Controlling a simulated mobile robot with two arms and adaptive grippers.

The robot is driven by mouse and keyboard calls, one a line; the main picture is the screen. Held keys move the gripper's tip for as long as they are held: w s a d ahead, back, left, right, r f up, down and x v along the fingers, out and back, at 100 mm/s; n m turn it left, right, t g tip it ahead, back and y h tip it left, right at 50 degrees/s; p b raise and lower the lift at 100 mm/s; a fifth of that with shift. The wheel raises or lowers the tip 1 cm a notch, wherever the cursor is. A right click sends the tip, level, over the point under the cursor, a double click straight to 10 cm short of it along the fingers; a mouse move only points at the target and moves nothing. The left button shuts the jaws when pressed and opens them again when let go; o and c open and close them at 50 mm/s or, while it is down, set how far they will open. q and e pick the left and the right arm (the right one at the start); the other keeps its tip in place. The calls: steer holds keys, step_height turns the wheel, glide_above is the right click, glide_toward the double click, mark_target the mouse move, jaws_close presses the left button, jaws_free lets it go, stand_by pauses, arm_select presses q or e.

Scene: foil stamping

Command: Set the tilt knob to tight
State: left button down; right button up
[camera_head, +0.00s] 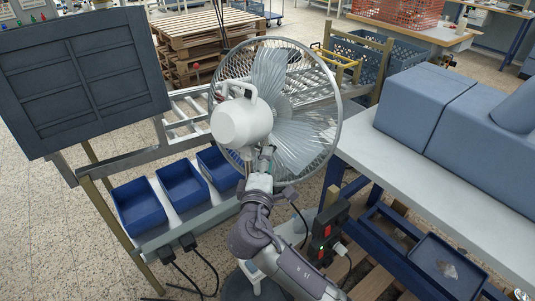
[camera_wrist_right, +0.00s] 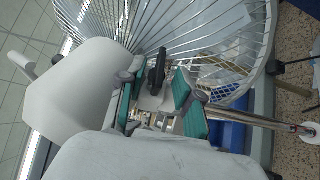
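The fan's white motor housing (camera_head: 240,124) with its handle is at the centre of the head view, in front of the wire cage (camera_head: 338,100). The housing (camera_wrist_right: 85,90) fills the left of the right wrist view. My right gripper (camera_head: 262,163) is just under the housing. In the right wrist view its teal-padded fingers (camera_wrist_right: 160,98) are apart. A dark tilt knob (camera_wrist_right: 158,92) shows between them, with gaps visible; I cannot tell whether a pad touches it. In the head view the gripper hides the knob. The knob's setting cannot be read. My left gripper is not in view.
A metal rack with blue bins (camera_head: 138,207) stands left of the fan, below a dark panel (camera_head: 85,75). A grey-topped table (camera_head: 400,165) with blue-grey blocks is close on the right. A switch box (camera_head: 327,232) and cables are low beside my right arm.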

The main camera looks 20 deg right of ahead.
steer(key=shift+w+d, duration=0.25)
steer(key=shift+w, duration=0.35)
